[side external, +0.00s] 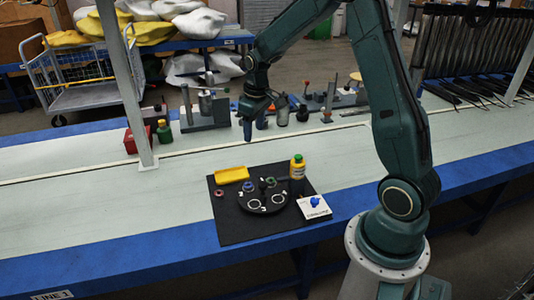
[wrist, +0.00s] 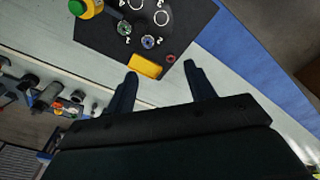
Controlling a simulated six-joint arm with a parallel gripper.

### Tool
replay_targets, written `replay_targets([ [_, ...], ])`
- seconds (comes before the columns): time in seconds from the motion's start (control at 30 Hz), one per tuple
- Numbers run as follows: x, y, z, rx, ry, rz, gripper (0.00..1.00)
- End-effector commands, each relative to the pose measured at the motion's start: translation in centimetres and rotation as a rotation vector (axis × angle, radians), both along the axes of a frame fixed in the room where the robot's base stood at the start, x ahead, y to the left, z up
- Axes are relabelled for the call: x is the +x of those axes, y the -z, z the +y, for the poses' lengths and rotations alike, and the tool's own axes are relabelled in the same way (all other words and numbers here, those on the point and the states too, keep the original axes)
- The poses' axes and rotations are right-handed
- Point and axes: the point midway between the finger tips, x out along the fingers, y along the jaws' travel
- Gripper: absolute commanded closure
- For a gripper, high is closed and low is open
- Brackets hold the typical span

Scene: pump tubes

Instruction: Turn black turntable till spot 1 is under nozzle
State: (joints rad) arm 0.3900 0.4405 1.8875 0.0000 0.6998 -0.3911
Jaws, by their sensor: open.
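The black turntable (side external: 264,206) lies on a black mat and also shows at the top of the wrist view (wrist: 143,22). It carries a blue ring (side external: 248,186), a green ring (side external: 270,182) and two white circles, with small white numbers beside the spots. In the wrist view the 1 seems to be by the green ring (wrist: 124,28) and the 2 by the blue ring (wrist: 148,41). I cannot make out the nozzle clearly. My gripper (wrist: 160,70) is open and empty, with its fingers apart. In the side view it hangs (side external: 254,126) above the bench, behind the mat and clear of the turntable.
A white card (side external: 314,208) bears a blue object. Several fixtures stand farther back; the bench at left is clear.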

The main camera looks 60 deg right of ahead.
Motion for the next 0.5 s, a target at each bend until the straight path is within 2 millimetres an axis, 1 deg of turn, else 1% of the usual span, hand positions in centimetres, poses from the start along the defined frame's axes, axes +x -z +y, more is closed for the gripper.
replay_targets([
  [0.03, 0.3, 1.5, -0.8, 0.005, 0.003, 0.016, 0.46],
  [0.3, 1.3, 8.3, -4.7, 0.028, 0.003, 0.074, 0.46],
  [0.4, 1.3, 10.3, -5.7, 0.035, 0.002, 0.089, 0.46],
  [0.5, 1.3, 11.7, -6.4, 0.04, 0.002, 0.099, 0.46],
])
